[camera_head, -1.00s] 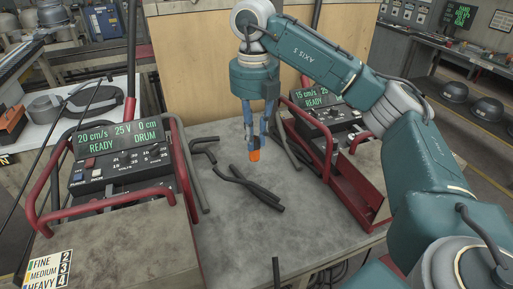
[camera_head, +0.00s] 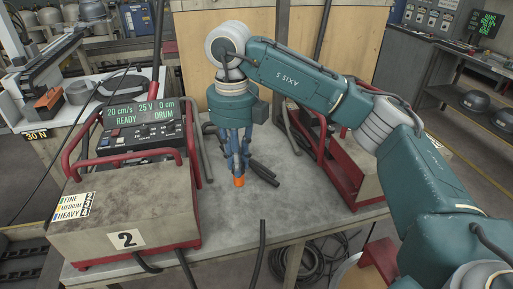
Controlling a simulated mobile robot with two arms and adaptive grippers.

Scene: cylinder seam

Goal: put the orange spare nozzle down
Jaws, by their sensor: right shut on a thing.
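The orange nozzle (camera_head: 239,181) is at the tip of my right gripper (camera_head: 238,168), which points straight down with its blue fingers shut on it. The nozzle is over the middle of the grey table top (camera_head: 228,212). I cannot tell whether it touches the surface or hangs just above it. My left gripper is not in view.
A red-framed machine with a lit display (camera_head: 138,118) stands at the left of the table. Another red-framed unit (camera_head: 335,165) stands at the right. Black bent rods (camera_head: 264,172) lie just right of the nozzle. The table's front middle is mostly bare.

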